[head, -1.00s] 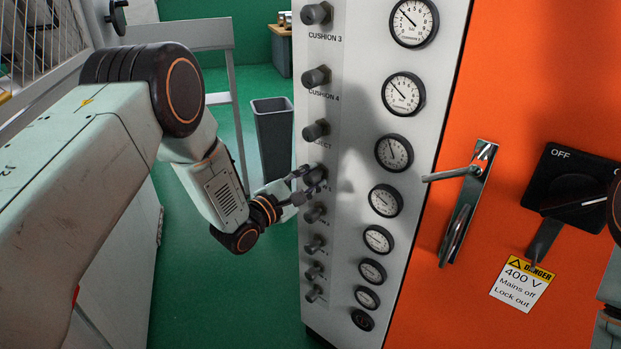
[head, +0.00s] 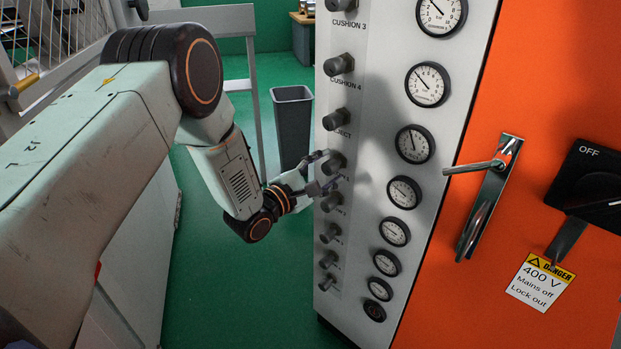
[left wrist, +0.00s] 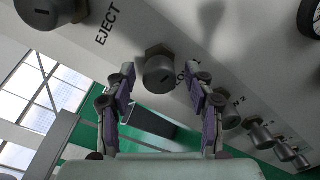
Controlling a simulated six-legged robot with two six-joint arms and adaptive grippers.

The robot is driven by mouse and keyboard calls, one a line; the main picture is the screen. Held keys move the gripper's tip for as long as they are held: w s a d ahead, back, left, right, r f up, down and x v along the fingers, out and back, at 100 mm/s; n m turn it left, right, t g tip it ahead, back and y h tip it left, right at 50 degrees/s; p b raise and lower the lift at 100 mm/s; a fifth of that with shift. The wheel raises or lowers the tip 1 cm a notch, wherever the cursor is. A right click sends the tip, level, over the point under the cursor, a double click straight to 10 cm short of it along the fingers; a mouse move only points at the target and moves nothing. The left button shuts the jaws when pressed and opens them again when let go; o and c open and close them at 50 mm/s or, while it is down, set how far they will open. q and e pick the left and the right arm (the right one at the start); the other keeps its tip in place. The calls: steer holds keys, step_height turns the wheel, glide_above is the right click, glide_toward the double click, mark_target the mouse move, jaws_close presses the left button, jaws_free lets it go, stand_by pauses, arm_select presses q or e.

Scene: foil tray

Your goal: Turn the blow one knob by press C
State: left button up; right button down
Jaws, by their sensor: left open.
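The blow one knob (head: 334,164) is a dark grey round knob on the light panel, just below the EJECT knob (head: 335,120). My left gripper (head: 321,172) is open at this knob. In the left wrist view the fingertips of my left gripper (left wrist: 164,76) stand apart, one on each side of the knob. I cannot tell whether they touch it. My right gripper is out of view.
Several smaller knobs run down the panel below, one (left wrist: 232,117) close beside a finger. A column of gauges (head: 404,192) is to the right. An orange door with a metal handle (head: 487,198) stands further right. A grey bin (head: 292,128) is on the green floor behind.

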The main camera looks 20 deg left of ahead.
arm_select(q)
steer(key=v, duration=1.1)
stand_by(2.1)
steer(key=s+f+m+g+y, duration=0.2)
steer(key=s+f+m+g, duration=0.2)
steer(key=s+f+m, duration=0.3)
steer(key=s+f+m+g+y, duration=0.35)
steer(key=s+f+m, duration=0.2)
steer(key=f, duration=0.35)
steer(key=s+f+m+g, duration=0.3)
steer(key=s+m+g, duration=0.1)
steer(key=s, duration=0.8)
steer(key=s+f+m+g+y, duration=0.1)
steer(key=s+f+m+g, duration=0.2)
steer(key=s, duration=0.9)
steer(key=shift+s+d+f+m+g, duration=0.2)
steer(key=shift+d+f+m+g, duration=0.25)
steer(key=shift+g, duration=0.6)
steer(key=shift+y, duration=0.25)
